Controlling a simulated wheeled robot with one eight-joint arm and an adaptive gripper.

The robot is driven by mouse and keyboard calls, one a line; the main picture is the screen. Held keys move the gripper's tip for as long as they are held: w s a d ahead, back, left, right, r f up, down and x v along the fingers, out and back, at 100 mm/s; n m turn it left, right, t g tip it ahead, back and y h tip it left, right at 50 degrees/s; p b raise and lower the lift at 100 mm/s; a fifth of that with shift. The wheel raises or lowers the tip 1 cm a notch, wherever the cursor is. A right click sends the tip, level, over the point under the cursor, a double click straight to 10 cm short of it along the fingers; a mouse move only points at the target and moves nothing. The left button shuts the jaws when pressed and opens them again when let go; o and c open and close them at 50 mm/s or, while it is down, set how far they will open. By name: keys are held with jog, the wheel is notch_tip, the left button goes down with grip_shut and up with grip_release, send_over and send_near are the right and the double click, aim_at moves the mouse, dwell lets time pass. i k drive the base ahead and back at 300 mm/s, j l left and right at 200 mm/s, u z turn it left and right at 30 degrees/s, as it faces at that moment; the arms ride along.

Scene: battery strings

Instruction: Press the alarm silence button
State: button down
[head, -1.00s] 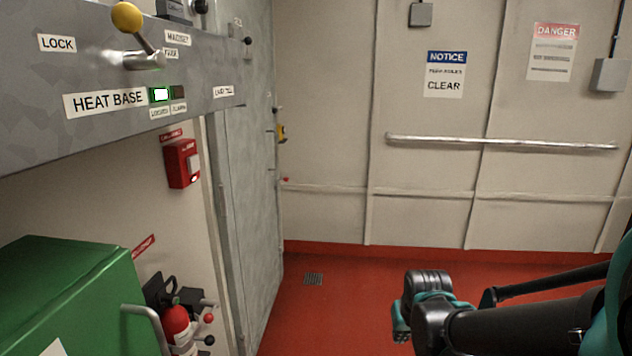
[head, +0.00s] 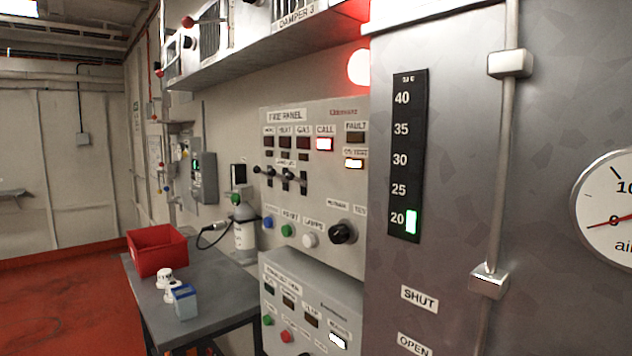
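The grey fire panel (head: 350,190) is on the wall in the middle of the head view. Its lower row has a blue button (head: 268,222), a green button (head: 287,230), a white button (head: 309,240) and a black knob (head: 342,232). The blue button's label is too small to read, and I cannot tell for sure which button is the alarm silence. My gripper is not in view.
A second panel (head: 310,283) with green and red buttons is below. A grey table (head: 225,285) at left holds a red bin (head: 157,250) and small containers. A grey cabinet (head: 455,120) with a temperature strip and gauge stands close at right. Red floor at left is clear.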

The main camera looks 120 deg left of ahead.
aim_at(267, 223)
jog(key=u, duration=0.4)
jog(key=l+u, duration=0.1)
jog(key=u, duration=0.7)
jog(key=l+u, duration=0.15)
jog(key=u, duration=0.65)
jog(key=i+u, duration=0.1)
jog(key=u, duration=1.65)
jog(key=i+j+u, duration=0.1)
jog(key=u, duration=0.15)
